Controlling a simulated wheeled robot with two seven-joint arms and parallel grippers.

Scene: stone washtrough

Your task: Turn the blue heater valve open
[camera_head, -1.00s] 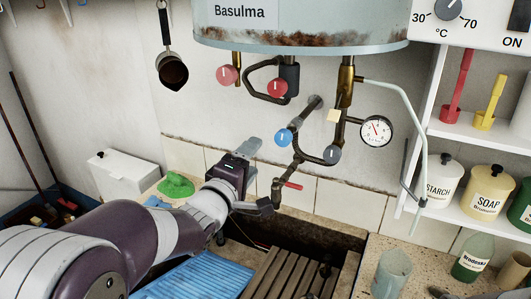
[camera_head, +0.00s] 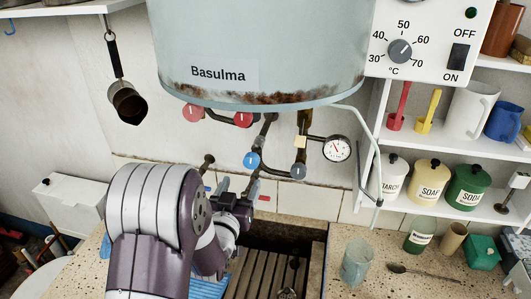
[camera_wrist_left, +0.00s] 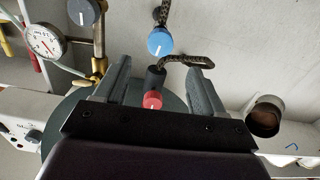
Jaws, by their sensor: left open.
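The blue heater valve (camera_head: 251,160) is a round knob with a white mark, on the dark pipework under the heater. In the left wrist view the blue valve (camera_wrist_left: 160,42) lies just beyond the fingertips, roughly between their lines. My left gripper (camera_head: 238,184) is open and empty, below and slightly left of the valve in the head view, apart from it. Both fingers of my left gripper (camera_wrist_left: 158,72) show in the wrist view, with a red knob (camera_wrist_left: 152,100) seen between them in the background. My right gripper is not in view.
A grey knob (camera_head: 298,171) and a gauge (camera_head: 337,148) sit right of the valve. Red knobs (camera_head: 192,113) hang under the rusty-rimmed heater (camera_head: 262,50). The stone trough's ledge (camera_head: 312,236) lies below. A shelf with jars (camera_head: 430,183) stands right, a ladle (camera_head: 127,104) hangs left.

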